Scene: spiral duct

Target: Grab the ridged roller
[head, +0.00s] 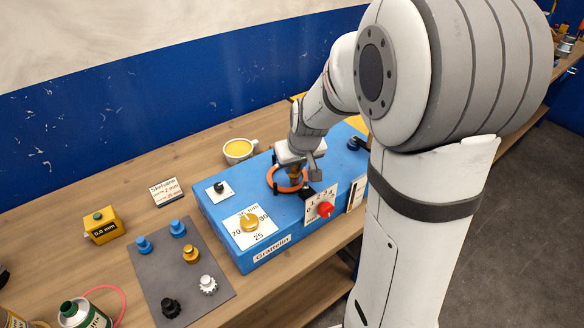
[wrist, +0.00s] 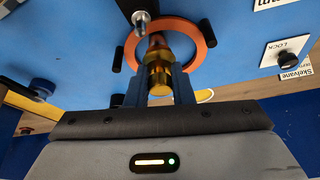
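The ridged roller is most likely the white toothed piece (head: 208,285) or the black knobbly piece (head: 171,307). Both stand on the grey mat (head: 222,262), well to the left of my gripper. My gripper (head: 294,172) is at the blue machine (head: 215,215), over its orange ring (head: 274,184). In the wrist view, the gripper's fingers (wrist: 160,82) flank a brass-coloured roller (wrist: 158,72) with no visible gap. The roller lies in front of the ring's opening (wrist: 206,45). Whether it sits on a shaft is hidden.
The mat also holds two blue pieces (head: 178,228) and a brass piece (head: 191,254). A cup (head: 240,150), a yellow box (head: 102,226) and a bottle (head: 84,314) stand on the bench.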

